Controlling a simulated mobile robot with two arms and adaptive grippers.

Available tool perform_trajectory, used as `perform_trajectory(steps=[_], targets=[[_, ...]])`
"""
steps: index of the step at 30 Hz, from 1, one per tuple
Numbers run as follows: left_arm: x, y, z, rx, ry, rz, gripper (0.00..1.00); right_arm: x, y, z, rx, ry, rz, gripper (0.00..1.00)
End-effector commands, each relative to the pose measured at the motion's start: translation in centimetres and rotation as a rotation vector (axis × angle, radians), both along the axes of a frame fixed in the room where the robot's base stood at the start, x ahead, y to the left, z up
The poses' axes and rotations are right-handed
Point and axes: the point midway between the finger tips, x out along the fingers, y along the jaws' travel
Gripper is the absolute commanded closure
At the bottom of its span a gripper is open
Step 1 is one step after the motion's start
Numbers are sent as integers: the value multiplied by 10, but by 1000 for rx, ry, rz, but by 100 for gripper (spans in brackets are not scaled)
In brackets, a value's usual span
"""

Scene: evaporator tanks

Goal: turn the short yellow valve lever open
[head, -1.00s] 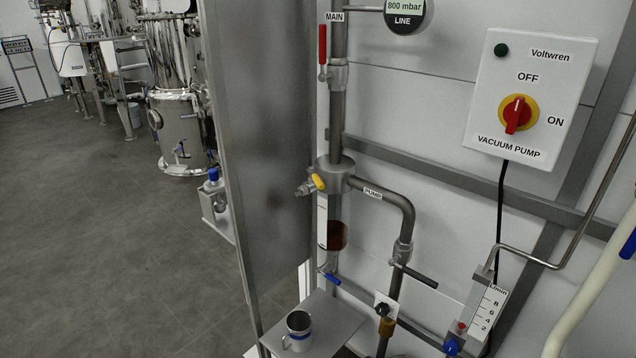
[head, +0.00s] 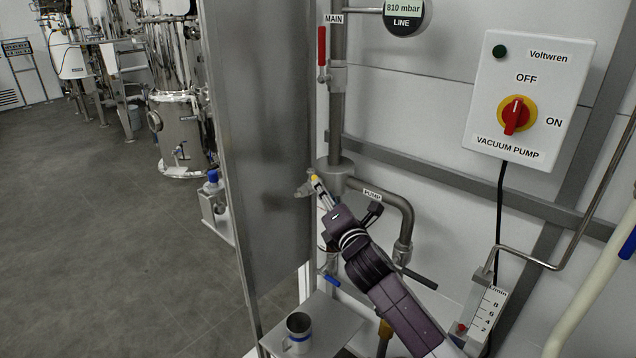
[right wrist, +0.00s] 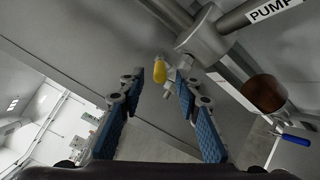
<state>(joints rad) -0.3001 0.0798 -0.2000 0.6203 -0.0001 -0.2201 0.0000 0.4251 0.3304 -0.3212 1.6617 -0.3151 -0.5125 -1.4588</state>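The short yellow valve lever (head: 315,178) sits on the side of the round pipe body (head: 338,170), left of the PUMP label. In the right wrist view the lever (right wrist: 160,69) shows between and just beyond my fingertips, with a gap on each side. My right gripper (head: 321,190) is open around the lever's line; the same gripper (right wrist: 158,84) shows both blue-padded fingers apart in the wrist view. I cannot see contact with the lever. In the head view, the gripper partly covers the lever. My left gripper is not in view.
The red MAIN lever (head: 322,46) is above. A tall metal panel (head: 262,130) stands close on the left. The PUMP pipe (head: 400,205) bends down at right. A metal mug (head: 298,333) stands on a shelf below, near a blue-handled tap (head: 332,281).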

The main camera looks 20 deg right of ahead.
Motion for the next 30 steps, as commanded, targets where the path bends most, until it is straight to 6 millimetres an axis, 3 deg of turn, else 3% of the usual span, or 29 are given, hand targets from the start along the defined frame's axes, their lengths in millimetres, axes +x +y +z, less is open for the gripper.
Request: perform_trajectory(steps=[12, 26, 30], targets=[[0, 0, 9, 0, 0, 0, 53, 49, 1, 0, 4, 1, 0, 69], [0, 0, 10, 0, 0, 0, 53, 57, 1, -1, 4, 2, 1, 69], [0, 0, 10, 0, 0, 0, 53, 57, 1, -1, 4, 2, 1, 81]])
